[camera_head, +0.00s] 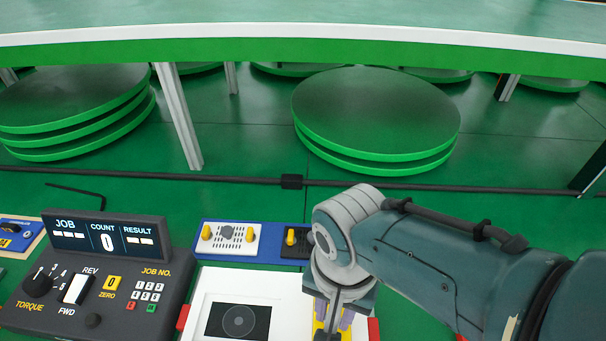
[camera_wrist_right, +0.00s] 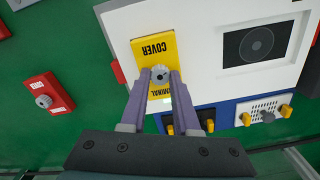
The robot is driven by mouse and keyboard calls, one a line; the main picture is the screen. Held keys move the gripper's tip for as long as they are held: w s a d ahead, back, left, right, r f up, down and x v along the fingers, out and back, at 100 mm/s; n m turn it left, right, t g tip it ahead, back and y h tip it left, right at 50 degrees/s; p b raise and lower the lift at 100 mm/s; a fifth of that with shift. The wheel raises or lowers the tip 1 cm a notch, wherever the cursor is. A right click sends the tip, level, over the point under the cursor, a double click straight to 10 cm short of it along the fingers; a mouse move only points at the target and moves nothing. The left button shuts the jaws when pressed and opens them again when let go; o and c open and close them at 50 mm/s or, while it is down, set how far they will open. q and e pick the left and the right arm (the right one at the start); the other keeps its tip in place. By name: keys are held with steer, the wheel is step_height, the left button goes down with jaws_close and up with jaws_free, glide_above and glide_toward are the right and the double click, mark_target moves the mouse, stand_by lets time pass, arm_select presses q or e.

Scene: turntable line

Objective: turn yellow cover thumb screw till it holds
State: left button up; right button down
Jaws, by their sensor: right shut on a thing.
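The yellow cover (camera_wrist_right: 155,46), printed "COVER", lies on the white unit (camera_wrist_right: 205,30) in the right wrist view. A grey ribbed thumb screw (camera_wrist_right: 160,74) sits on the cover. My right gripper (camera_wrist_right: 161,82) has its two purple fingers on either side of the screw head and is shut on it. In the head view the right gripper (camera_head: 334,312) reaches down over the right part of the white unit (camera_head: 210,288). There the arm hides the screw and most of the cover. My left gripper is not in view.
A control box (camera_head: 95,265) with job display, knob and keys stands left of the unit. Behind the unit is a blue-edged tray (camera_head: 212,252) with small yellow and grey parts. A red block (camera_wrist_right: 48,95) with a grey knob lies apart on the green surface. A green-edged table (camera_head: 300,48) is beyond.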

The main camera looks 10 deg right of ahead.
steer(key=shift+a+r+m, duration=0.1)
steer(key=shift+m, duration=2.2)
steer(key=shift+w, duration=0.1)
steer(key=c, duration=0.6)
jaws_free()
step_height(320, 180, up, 10)
steer(key=p, duration=0.7)
